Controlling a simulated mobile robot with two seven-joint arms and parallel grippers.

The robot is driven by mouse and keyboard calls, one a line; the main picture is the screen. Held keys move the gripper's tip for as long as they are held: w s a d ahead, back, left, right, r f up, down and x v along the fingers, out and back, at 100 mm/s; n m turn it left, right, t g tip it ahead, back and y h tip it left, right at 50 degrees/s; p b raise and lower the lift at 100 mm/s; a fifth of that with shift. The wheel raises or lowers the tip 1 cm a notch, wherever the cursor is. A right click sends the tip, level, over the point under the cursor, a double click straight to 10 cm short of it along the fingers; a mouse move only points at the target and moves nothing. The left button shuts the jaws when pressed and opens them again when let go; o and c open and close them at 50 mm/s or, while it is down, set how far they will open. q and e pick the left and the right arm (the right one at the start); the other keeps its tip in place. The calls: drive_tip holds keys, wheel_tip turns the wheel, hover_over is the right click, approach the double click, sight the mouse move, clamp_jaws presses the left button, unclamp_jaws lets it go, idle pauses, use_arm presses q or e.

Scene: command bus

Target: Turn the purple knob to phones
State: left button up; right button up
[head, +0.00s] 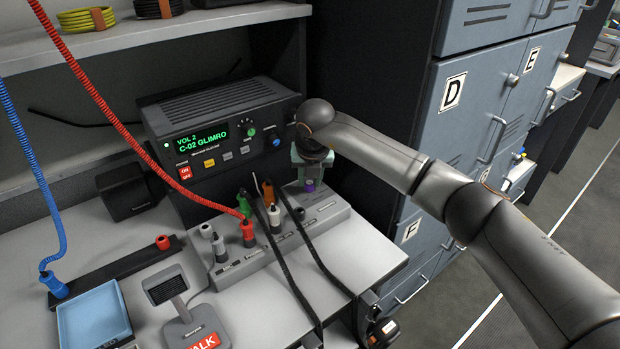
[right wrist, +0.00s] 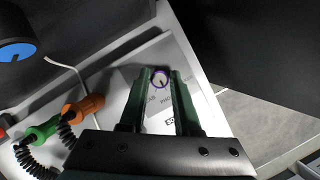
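The purple knob (head: 309,187) is on the right end of the sloped grey panel (head: 330,210), below the radio. My right gripper (head: 312,172) points down just above the knob. In the wrist view its green fingers (right wrist: 161,72) are apart, one on each side of the knob; I cannot tell whether they touch it. My left gripper is out of view.
The black radio (head: 215,125) with a green display stands behind the panel. Several coloured plugs (head: 248,232) and black cords are left of the knob. A desk microphone (head: 185,315) stands in front. Grey lockers (head: 480,110) are at the right.

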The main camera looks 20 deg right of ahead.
drive_tip(key=o, duration=0.4)
drive_tip(key=v, duration=1.2)
drive_tip(key=shift+r, duration=0.3)
drive_tip(key=shift+s+f, duration=0.1)
drive_tip(key=shift+s, duration=0.05)
